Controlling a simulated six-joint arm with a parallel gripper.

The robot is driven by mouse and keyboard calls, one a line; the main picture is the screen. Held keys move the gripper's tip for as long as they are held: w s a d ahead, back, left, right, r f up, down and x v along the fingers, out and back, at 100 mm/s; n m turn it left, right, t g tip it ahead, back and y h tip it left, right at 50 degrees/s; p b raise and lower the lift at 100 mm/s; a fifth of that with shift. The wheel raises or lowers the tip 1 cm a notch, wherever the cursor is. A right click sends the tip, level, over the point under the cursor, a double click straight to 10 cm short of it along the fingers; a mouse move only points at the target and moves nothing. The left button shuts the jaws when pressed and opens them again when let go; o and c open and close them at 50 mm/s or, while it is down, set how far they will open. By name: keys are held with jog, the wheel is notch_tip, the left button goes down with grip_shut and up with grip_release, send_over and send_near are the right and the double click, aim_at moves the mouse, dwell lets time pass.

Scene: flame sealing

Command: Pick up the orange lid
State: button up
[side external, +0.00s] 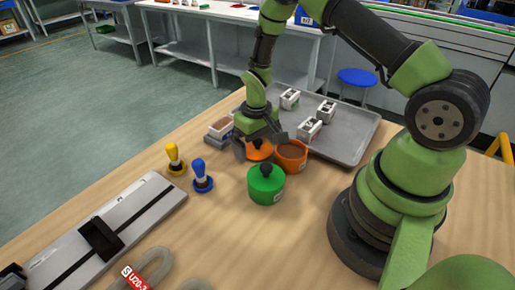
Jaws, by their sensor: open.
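The orange lid (260,151) has a dark knob and sits just left of an open orange pot (291,156) with brown contents. My gripper (260,143) points down directly over the lid. Its jaws are apart, one at the lid's left side and one at its right, near the pot. The gripper hides the top of the lid and part of its knob. I cannot tell whether the jaws touch the lid.
A green lidded pot (266,186) stands just in front. Yellow (175,160) and blue (201,178) stamps stand to the left. A small box (219,129) sits behind the gripper. A grey tray (352,146) holds several white blocks. A metal device (140,222) lies front left.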

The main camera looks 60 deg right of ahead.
jog(key=c, duration=0.8)
jog(key=shift+r, duration=0.6)
notch_tip(320, 180, up, 8)
jog(key=s+d+r, duration=0.1)
jog(key=s+r, duration=0.1)
jog(key=s, duration=0.6)
jog(key=shift+s+f, duration=0.2)
jog(key=shift+f, duration=1.3)
jog(key=shift+s+f, duration=0.15)
jog(key=shift+f, duration=1.35)
